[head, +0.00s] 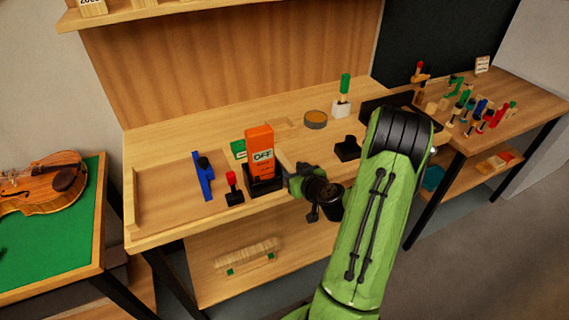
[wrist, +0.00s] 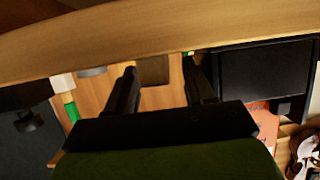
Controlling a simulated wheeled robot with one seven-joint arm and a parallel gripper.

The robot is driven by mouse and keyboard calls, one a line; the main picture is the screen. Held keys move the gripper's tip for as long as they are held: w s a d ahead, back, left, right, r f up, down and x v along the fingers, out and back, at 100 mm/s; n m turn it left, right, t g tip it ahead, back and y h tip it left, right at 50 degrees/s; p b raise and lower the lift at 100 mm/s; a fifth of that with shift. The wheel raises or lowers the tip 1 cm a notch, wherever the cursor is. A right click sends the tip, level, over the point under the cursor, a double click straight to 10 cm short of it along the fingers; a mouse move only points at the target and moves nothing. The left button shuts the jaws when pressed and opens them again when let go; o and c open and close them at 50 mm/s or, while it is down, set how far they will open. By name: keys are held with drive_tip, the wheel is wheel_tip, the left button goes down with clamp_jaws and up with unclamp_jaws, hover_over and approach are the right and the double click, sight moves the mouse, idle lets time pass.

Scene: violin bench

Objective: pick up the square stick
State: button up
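I cannot pick out a square stick with certainty in either view. A small pale wooden piece (head: 282,124) lies flat toward the back of the bench, behind the orange box, but its shape is too small to tell. In the wrist view a brown square-looking patch (wrist: 153,70) shows beyond the gap between my fingers; I cannot tell what it is. My gripper (wrist: 160,68) is open, its two black fingers apart with nothing seen between them. In the head view my gripper (head: 298,184) is at the bench's front edge, right of the orange box, its fingertips not clear.
The orange box (head: 260,148) stands in a black holder. A blue tool (head: 205,177) and red-topped tool (head: 232,185) are left of it. A round tin (head: 315,120) and green-handled tool in a white block (head: 343,97) stand behind. A violin (head: 45,185) lies far left.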

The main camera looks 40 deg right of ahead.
drive_tip(key=shift+w, duration=0.1)
clamp_jaws()
drive_tip(key=shift+d, duration=0.1)
wheel_tip(320, 180, up, 10)
drive_tip(key=p, duration=0.3)
